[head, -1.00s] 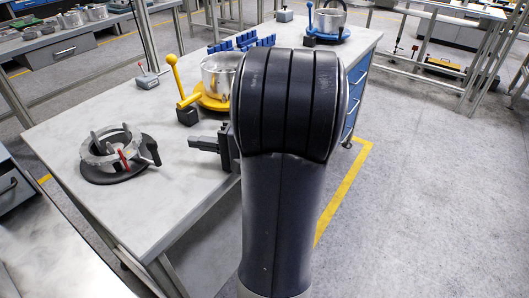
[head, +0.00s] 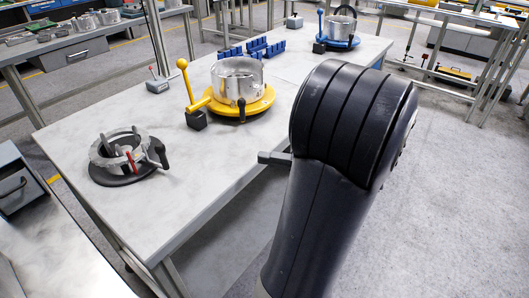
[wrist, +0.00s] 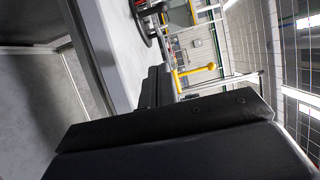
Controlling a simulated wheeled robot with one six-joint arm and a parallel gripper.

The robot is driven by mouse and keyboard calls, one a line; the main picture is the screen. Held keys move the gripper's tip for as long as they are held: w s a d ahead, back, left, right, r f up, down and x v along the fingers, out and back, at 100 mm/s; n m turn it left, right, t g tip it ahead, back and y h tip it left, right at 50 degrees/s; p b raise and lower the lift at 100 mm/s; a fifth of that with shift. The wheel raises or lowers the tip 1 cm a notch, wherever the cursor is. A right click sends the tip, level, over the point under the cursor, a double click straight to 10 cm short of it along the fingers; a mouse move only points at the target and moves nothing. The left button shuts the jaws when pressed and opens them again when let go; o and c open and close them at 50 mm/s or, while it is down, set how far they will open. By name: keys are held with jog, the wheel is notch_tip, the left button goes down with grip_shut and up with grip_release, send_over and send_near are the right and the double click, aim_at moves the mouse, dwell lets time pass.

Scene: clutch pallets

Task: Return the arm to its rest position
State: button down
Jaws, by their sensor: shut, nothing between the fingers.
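My arm stands in the right half of the head view, beside the table's long edge. My gripper (head: 268,157) pokes out to the left of the arm, partly hidden behind it, near the table edge. In the wrist view the fingers of my gripper (wrist: 155,85) are together, with nothing seen between them. The wrist view is tilted on its side.
The white-topped table (head: 110,108) holds a grey fixture on a black base (head: 125,158), a metal pot on a yellow pallet (head: 262,104), blue blocks (head: 262,48) and a blue pallet (head: 343,42). Floor right of my arm is clear.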

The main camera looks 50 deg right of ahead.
dwell(0.4)
jog(key=x, duration=1.8)
jog(key=shift+w+d, duration=0.3)
jog(key=shift+w, duration=0.2)
jog(key=shift+a+p, duration=0.1)
jog(key=shift+p, duration=0.2)
